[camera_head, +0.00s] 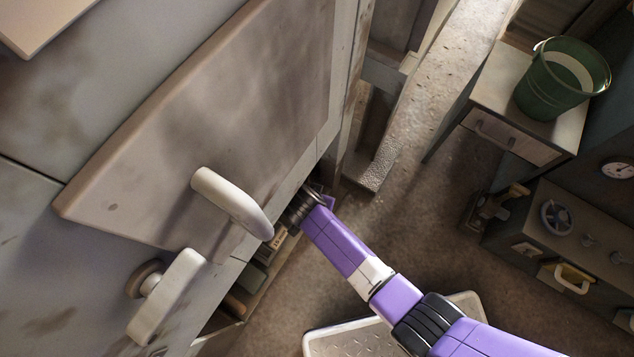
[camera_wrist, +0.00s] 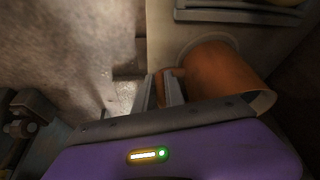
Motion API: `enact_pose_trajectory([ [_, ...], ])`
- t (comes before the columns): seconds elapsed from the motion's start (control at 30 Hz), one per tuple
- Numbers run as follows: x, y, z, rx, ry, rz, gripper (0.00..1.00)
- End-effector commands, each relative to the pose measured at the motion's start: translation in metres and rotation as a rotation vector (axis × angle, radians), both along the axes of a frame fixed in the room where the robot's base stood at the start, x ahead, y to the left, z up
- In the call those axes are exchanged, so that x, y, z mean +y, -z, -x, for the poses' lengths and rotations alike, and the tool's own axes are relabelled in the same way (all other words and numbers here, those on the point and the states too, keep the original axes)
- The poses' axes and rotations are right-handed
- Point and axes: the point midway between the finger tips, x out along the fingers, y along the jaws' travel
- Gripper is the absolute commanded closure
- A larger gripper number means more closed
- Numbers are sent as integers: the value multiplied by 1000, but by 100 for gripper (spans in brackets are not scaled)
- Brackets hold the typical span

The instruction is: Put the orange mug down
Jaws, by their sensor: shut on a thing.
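The orange mug (camera_wrist: 228,78) shows in the wrist view, right of centre, lying sideways in the picture with its open rim towards the lower right. My gripper (camera_wrist: 166,86) is shut on the mug's handle (camera_wrist: 178,75), which sits between the two fingers. The far end of the mug is against or close to a pale flat surface (camera_wrist: 165,35); I cannot tell whether they touch. In the head view my purple arm reaches under the edge of a large worn panel, and the fingers and mug are hidden there.
A green bucket (camera_head: 562,80) stands on a cabinet at upper right. Floor (camera_head: 410,200) is clear between.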

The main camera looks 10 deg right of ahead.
Motion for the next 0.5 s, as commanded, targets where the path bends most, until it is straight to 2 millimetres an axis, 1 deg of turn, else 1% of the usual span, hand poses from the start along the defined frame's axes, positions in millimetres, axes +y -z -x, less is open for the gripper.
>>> enact_pose_trajectory([
  [0.17, 0, -2, -1, -2, 1, -1, 100],
  [0.3, 0, 2, -1, -2, 1, -1, 100],
  [0.33, 0, 2, 0, -1, 1, 0, 84],
  [0.37, 0, 1, 0, -2, 1, -1, 78],
  [0.4, 0, 1, 0, -2, 1, -1, 70],
  [0.43, 0, 1, 0, 0, 1, 0, 64],
  [0.5, 0, 1, 0, 0, 1, 0, 64],
])
